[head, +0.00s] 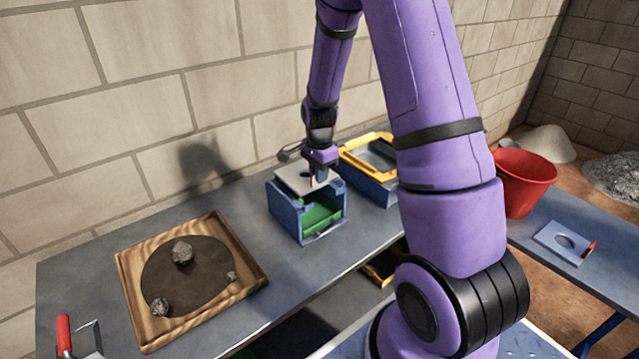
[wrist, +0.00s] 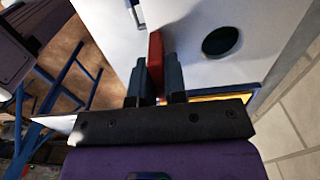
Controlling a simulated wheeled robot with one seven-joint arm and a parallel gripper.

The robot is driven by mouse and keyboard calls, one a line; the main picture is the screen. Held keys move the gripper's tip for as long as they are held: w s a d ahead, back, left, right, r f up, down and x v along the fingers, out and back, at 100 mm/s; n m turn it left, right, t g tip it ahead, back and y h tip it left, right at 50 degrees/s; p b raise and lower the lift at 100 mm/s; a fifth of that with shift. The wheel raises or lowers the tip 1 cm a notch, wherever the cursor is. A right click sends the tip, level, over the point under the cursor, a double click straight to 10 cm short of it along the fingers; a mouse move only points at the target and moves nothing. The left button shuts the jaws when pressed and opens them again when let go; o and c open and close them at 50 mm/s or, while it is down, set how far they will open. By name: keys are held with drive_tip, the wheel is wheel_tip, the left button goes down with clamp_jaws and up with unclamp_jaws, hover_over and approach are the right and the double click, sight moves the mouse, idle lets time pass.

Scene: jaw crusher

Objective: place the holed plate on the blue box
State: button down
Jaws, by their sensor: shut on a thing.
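The held holed plate (head: 290,179) is pale and flat, and it lies level over the top of the blue box (head: 284,212). Whether it touches the rim or hovers just above it, I cannot tell. In the wrist view the pale plate (wrist: 200,70) shows a dark round hole and a red grip tab (wrist: 155,55). My gripper (wrist: 156,78) is shut on that red tab, one finger on each side. In the head view my gripper (head: 318,178) is above the box's right part. The box's front is open, with a green inside (head: 322,217).
A blue box with a yellow frame (head: 345,158) stands just right of the blue box. A wooden tray (head: 135,290) with stones lies left. Another holed plate with a red tab (head: 553,243) and a red bucket (head: 525,185) are at right. The wall is close behind.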

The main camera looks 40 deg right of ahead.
drive_tip(key=shift+f, duration=1.7)
drive_tip(key=shift+f, duration=0.1)
drive_tip(key=c, duration=1.2)
unclamp_jaws()
drive_tip(key=shift+o, duration=0.2)
